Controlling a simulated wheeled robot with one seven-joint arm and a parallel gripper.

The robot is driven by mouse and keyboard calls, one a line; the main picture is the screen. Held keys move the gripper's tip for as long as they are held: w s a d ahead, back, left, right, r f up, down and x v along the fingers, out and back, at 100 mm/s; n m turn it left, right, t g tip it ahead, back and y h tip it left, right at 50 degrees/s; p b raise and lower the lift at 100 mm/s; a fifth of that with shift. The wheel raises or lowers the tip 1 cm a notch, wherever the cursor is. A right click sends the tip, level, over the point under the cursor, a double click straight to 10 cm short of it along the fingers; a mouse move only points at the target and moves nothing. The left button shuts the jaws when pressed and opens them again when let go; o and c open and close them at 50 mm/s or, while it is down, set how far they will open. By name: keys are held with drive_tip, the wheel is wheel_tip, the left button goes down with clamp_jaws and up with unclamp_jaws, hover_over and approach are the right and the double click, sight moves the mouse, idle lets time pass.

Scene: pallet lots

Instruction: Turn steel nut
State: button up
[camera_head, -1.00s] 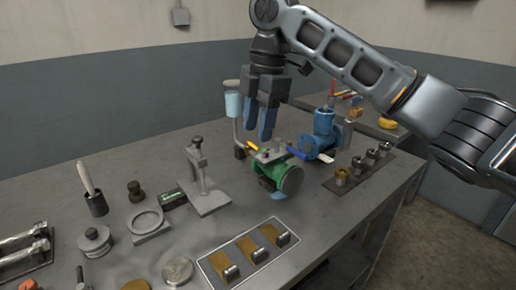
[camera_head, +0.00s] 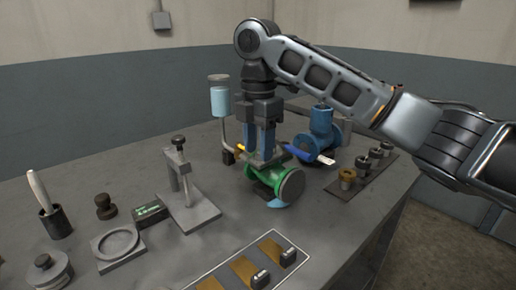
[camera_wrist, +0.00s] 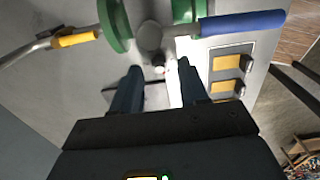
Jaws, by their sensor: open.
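A green valve (camera_head: 275,182) with a grey round end flange (camera_head: 292,185) sits on the bench. My gripper (camera_head: 266,157) points down just above the valve's top, its blue fingers apart. In the wrist view, my gripper (camera_wrist: 160,66) is open, with a small grey part (camera_wrist: 158,60) between or just beyond its fingertips. This may be the steel nut, but it is too small to be sure. In the head view my fingers hide the valve's top, so I cannot tell whether they touch anything.
A blue handle (camera_head: 300,153) sticks out right of the fingers. A blue valve (camera_head: 321,132) stands behind, and several fittings (camera_head: 362,165) line a strip at right. A clamp stand (camera_head: 185,185) is at left. A framed plate (camera_head: 262,262) with brown pads lies in front.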

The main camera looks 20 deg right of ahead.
drive_tip(key=shift+f, duration=0.35)
drive_tip(key=shift+c, duration=0.4)
clamp_jaws()
